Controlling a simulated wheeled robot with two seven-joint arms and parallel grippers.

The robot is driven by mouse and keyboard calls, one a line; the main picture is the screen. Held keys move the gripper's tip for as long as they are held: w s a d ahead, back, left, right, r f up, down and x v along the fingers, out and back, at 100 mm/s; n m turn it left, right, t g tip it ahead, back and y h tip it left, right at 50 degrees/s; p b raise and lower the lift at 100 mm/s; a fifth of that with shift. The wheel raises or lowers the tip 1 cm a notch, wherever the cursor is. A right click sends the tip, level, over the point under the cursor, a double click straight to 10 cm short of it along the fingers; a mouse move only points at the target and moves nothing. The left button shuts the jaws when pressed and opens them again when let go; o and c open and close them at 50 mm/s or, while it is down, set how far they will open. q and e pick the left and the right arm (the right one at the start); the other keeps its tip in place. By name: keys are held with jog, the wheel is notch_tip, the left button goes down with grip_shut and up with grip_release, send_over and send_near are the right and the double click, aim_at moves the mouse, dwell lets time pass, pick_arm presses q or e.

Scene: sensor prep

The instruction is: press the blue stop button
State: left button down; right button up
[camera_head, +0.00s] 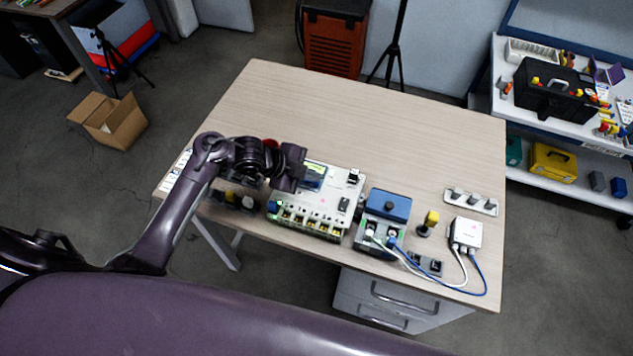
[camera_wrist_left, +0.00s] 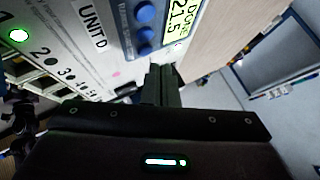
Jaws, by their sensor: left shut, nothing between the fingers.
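A white unit marked "UNIT D" (camera_head: 330,205) stands on the table, and its panel (camera_wrist_left: 75,25) fills the upper left of the left wrist view. Beside its lit display (camera_wrist_left: 184,25) are several round blue buttons (camera_wrist_left: 143,34). I cannot tell which of them, if any, is the stop button. My left gripper (camera_head: 293,180) is over the unit's left part and hides some of it. In the left wrist view its fingers (camera_wrist_left: 162,85) are shut and empty, pointing toward the panel beside the buttons. I cannot tell whether they touch. My right gripper is not in view.
Right of the unit stand a blue-topped box (camera_head: 388,205), a yellow-topped knob (camera_head: 430,219) and a white cable box (camera_head: 466,233) with looping cables. A switch strip (camera_head: 470,200) lies farther right. The table's back half (camera_head: 370,115) is clear.

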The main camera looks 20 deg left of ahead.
aim_at(312, 185)
pick_arm(q)
jog(key=shift+f, duration=0.1)
jog(key=shift+f+b, duration=0.3)
jog(key=shift+f, duration=0.05)
jog(key=shift+f+b, duration=0.35)
jog(key=shift+f, duration=0.05)
dwell(0.7)
dwell(0.4)
jog(key=shift+r+p, duration=0.8)
jog(key=shift+r, duration=0.05)
notch_tip(312, 185, up, 5)
jog(key=p, duration=0.4)
